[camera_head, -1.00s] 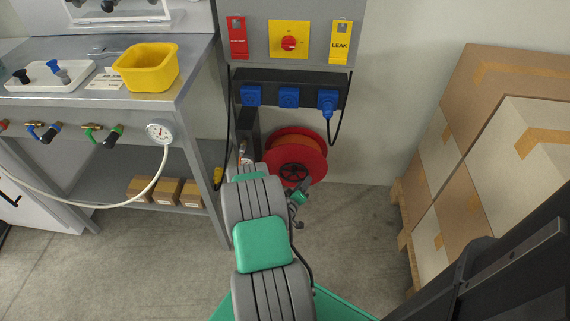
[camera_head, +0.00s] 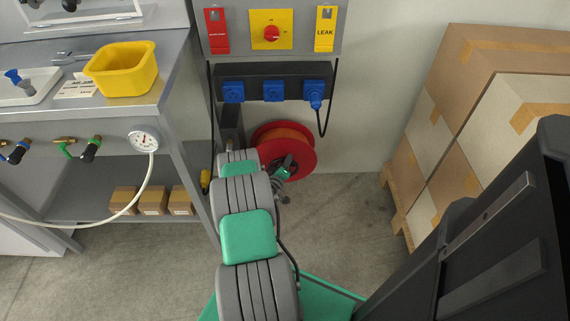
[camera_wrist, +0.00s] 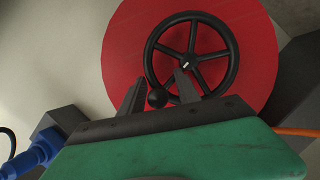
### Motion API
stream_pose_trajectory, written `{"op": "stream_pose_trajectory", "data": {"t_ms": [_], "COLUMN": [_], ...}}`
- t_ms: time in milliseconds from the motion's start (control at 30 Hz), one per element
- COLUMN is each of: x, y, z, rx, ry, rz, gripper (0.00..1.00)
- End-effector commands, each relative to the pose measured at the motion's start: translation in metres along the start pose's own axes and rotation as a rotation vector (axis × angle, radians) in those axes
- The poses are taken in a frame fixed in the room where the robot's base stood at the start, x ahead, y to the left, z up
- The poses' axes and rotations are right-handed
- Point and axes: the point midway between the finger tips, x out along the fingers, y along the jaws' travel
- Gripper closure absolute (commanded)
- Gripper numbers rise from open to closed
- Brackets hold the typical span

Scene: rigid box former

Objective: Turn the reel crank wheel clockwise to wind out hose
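The red hose reel (camera_head: 300,152) stands low against the wall, below the blue sockets. In the wrist view its red disc (camera_wrist: 125,55) fills the upper middle, with the black spoked crank wheel (camera_wrist: 192,52) on it. The wheel's round black knob (camera_wrist: 157,98) is at the lower left of the rim. My gripper (camera_wrist: 158,85) has its two fingers apart, with the knob seen between them. I cannot tell whether they touch it. In the head view my gripper (camera_head: 287,163) is in front of the reel and hides the wheel.
A steel bench (camera_head: 180,95) with a yellow bin (camera_head: 122,72) is on the left. A blue plug (camera_head: 315,95) with a black cable hangs above the reel. Stacked cardboard boxes (camera_head: 440,120) stand on the right. Orange hose (camera_wrist: 295,132) shows at the wrist view's right.

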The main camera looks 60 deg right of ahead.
Motion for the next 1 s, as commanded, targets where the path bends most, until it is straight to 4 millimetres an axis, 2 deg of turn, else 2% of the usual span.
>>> {"op": "stream_pose_trajectory", "data": {"t_ms": [233, 700, 1000], "x": [0.0018, 0.0014, 0.0008], "y": [0.0014, 0.0009, -0.0006], "z": [0.0002, 0.0002, -0.0013], "rx": [0.000, 0.001, 0.003], "ry": [-0.001, -0.001, 0.002], "rz": [0.002, 0.001, -0.002], "gripper": [0.62, 1.00, 1.00]}}
